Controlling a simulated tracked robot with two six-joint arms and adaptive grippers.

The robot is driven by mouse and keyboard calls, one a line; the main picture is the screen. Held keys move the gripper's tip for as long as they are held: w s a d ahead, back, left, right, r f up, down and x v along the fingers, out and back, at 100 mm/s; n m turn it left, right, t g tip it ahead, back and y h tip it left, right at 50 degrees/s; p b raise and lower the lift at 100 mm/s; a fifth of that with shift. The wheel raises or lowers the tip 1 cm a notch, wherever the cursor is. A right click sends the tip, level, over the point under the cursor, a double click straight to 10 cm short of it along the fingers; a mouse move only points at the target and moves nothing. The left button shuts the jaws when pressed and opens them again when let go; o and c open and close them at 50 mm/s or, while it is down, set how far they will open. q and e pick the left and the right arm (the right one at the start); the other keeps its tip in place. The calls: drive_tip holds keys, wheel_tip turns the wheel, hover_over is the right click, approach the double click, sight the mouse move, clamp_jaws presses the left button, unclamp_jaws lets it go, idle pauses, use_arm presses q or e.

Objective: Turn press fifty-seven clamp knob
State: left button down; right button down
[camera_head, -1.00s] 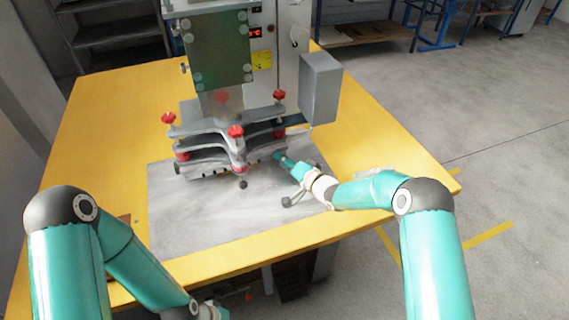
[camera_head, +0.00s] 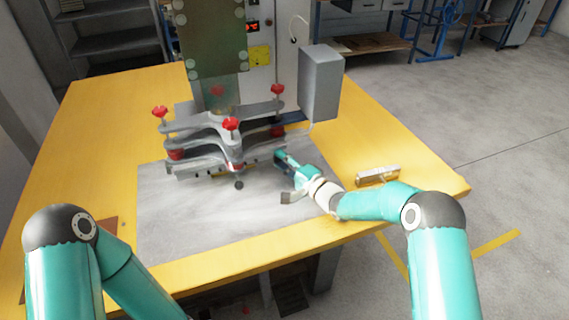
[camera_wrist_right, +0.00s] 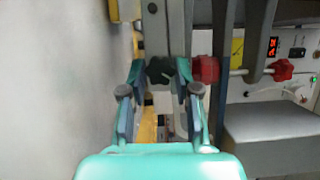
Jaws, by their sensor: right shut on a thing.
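The press clamp (camera_head: 205,135) is a stack of grey plates with red star knobs on top, such as the front one (camera_head: 232,124) and the right one (camera_head: 277,90). My right gripper (camera_head: 279,156) is low at the clamp's right side. In the right wrist view its fingers (camera_wrist_right: 159,76) are shut on a dark star-shaped knob (camera_wrist_right: 160,70). A red knob (camera_wrist_right: 206,69) sits just beside that dark knob on the same line. In the head view the gripper hides the held knob. My left gripper is out of view; only the left arm shows.
A grey box (camera_head: 321,82) hangs beside the press, above and right of my right gripper. The clamp stands over a grey plate (camera_head: 185,215) on a yellow table (camera_head: 105,130). A small pale bar (camera_head: 378,175) lies near the table's right edge, close to my right arm.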

drive_tip(key=shift+d+f, duration=0.15)
drive_tip(key=shift+f, duration=0.05)
drive_tip(key=c, duration=0.8)
unclamp_jaws()
drive_tip(key=shift+c, duration=0.2)
drive_tip(key=shift+r, duration=0.1)
drive_tip(key=v, duration=1.2)
